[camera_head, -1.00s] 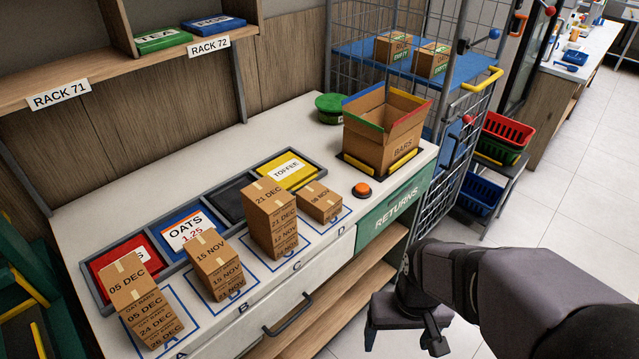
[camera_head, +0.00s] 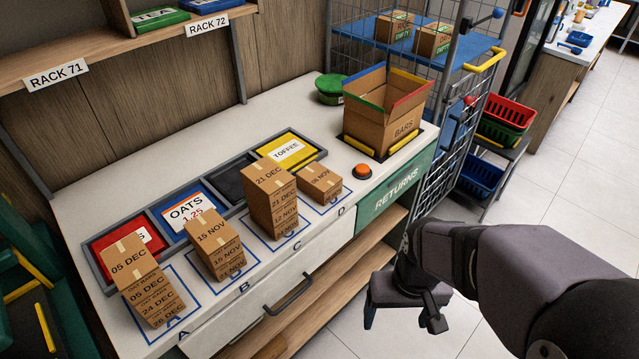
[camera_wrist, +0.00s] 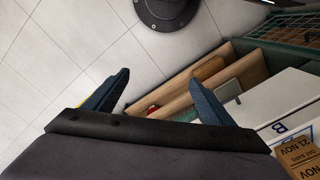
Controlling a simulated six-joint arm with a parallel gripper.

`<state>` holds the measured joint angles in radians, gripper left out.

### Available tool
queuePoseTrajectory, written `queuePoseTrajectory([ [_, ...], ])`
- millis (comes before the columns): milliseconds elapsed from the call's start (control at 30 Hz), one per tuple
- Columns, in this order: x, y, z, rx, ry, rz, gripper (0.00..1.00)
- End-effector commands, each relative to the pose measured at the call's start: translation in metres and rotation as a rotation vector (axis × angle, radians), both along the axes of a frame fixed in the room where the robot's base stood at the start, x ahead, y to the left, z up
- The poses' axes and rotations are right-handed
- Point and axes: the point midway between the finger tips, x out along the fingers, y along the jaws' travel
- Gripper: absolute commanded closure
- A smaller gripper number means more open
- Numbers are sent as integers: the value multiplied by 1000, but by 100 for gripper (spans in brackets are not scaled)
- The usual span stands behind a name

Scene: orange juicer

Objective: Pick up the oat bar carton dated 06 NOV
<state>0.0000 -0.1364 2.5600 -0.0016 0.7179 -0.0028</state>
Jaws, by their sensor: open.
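Brown oat bar cartons stand on lettered squares of the white counter in the head view. A single low carton (camera_head: 319,184) sits on square D; its label ends in NOV, and its day number is too small to be sure of. Stack C (camera_head: 272,196) reads 21 DEC on top with 12 NOV lower down. Stack B (camera_head: 216,243) reads 15 NOV, with 21 NOV at its bottom. Stack A (camera_head: 143,280) shows DEC dates. My gripper (camera_head: 403,308) is open and empty, off the counter's front; its fingers also show in the wrist view (camera_wrist: 158,98).
An open box marked BARS (camera_head: 385,115) stands at the counter's right end, beside an orange button (camera_head: 362,171). Colored bins (camera_head: 187,211) line the back of the squares. A wire cage (camera_head: 455,130) stands to the right. The floor around my gripper is clear.

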Motion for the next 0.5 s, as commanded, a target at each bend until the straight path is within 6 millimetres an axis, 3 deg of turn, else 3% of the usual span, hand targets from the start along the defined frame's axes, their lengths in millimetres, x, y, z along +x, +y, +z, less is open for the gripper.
queuePoseTrajectory([
  [367, 1, 0, 0, -1, -2, 0, 20],
  [500, 19, -5, -2, -16, -49, 0, 20],
])
